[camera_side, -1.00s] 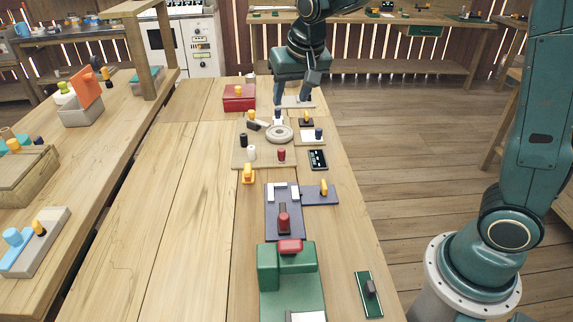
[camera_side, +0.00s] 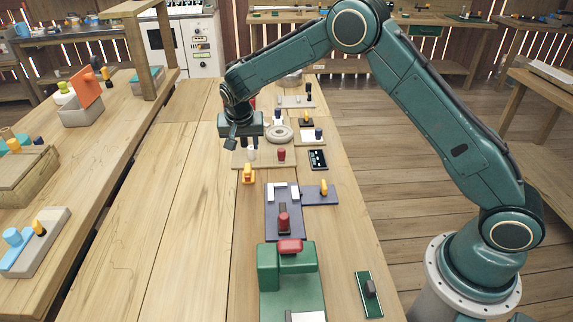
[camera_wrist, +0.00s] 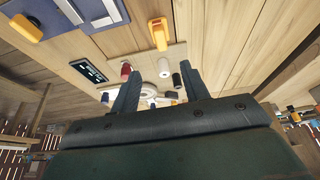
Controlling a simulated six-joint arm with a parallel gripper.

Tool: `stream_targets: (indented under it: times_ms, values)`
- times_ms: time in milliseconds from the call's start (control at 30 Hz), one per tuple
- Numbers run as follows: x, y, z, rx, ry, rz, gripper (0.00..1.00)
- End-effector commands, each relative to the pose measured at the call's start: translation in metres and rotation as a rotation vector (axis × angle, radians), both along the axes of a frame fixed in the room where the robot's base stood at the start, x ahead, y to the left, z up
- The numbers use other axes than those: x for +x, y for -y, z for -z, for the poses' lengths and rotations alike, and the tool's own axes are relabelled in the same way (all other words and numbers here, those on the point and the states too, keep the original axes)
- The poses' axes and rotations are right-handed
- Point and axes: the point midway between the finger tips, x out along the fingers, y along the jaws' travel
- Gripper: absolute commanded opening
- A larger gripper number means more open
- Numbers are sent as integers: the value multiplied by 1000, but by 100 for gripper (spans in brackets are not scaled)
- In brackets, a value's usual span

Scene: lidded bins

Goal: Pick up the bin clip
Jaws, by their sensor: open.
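A small yellow-orange piece with an arched shape (camera_side: 248,174), which may be the bin clip, sits on the table just in front of the beige board (camera_side: 240,160). It also shows near the top of the wrist view (camera_wrist: 158,34). I cannot tell for certain that it is the clip. My gripper (camera_side: 238,142) is over the left part of the beige board, beyond the yellow piece. In the wrist view my gripper (camera_wrist: 158,84) has its two fingers spread apart, and nothing is seen held between them.
The board carries a white peg (camera_side: 252,153), a red peg (camera_side: 281,154) and a grey ring (camera_side: 279,133). A black panel (camera_side: 318,159) lies to its right. A purple plate (camera_side: 270,228) and a green block (camera_side: 300,261) are nearer. The table's left side is clear.

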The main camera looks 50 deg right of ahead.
Motion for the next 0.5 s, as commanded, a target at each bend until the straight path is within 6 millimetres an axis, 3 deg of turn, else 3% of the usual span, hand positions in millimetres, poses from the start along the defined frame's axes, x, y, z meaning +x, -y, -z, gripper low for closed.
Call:
stream_targets:
  times_ms: [500]
  values:
    - [6, 4, 21, -2, -3, 8, 45]
